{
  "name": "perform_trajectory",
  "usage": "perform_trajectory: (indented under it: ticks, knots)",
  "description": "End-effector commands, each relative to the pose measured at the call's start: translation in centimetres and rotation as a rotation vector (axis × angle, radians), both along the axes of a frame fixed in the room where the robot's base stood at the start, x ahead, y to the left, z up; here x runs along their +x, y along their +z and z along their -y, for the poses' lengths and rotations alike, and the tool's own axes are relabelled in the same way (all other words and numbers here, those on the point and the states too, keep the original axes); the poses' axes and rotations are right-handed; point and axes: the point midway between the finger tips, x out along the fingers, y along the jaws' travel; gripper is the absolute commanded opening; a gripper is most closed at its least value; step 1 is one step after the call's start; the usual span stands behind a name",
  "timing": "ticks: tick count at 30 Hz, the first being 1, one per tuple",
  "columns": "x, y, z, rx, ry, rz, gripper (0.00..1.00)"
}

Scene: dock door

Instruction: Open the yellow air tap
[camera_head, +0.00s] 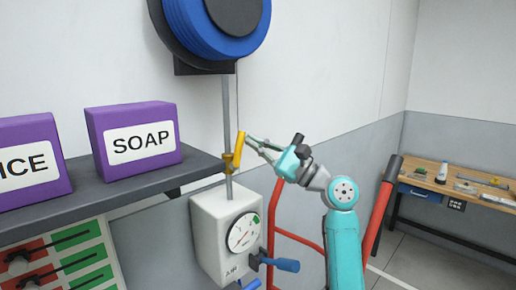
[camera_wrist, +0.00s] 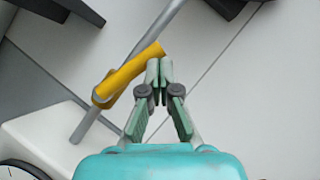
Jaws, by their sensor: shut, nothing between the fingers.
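The yellow air tap (camera_head: 239,148) sits on a grey vertical pipe (camera_head: 227,110) above a white gauge box (camera_head: 226,220). Its lever stands nearly upright in the head view, tilted a little right at the top. In the wrist view the yellow lever (camera_wrist: 132,74) runs from its pivot on the pipe up to the right. My gripper (camera_head: 247,141) is shut and empty. Its fingertips (camera_wrist: 159,75) are right beside the free end of the lever. I cannot tell whether they touch it.
A dark shelf (camera_head: 120,188) with purple boxes, one a SOAP box (camera_head: 135,140), reaches close to the tap on the left. A blue hose reel (camera_head: 215,30) hangs above. A red rail (camera_head: 283,232) stands below my arm. A workbench (camera_head: 465,185) is far right.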

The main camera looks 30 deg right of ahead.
Motion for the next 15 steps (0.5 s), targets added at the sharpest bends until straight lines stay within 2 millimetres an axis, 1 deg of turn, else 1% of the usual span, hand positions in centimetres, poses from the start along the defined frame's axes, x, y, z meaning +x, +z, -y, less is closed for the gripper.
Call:
perform_trajectory:
  ticks: [6, 15]
  knots:
    - [-0.20, 0.58, -0.64, -0.126, 0.001, 0.041, 0.00]
    - [-0.32, 0.81, -1.10, -0.213, 0.001, 0.068, 0.00]
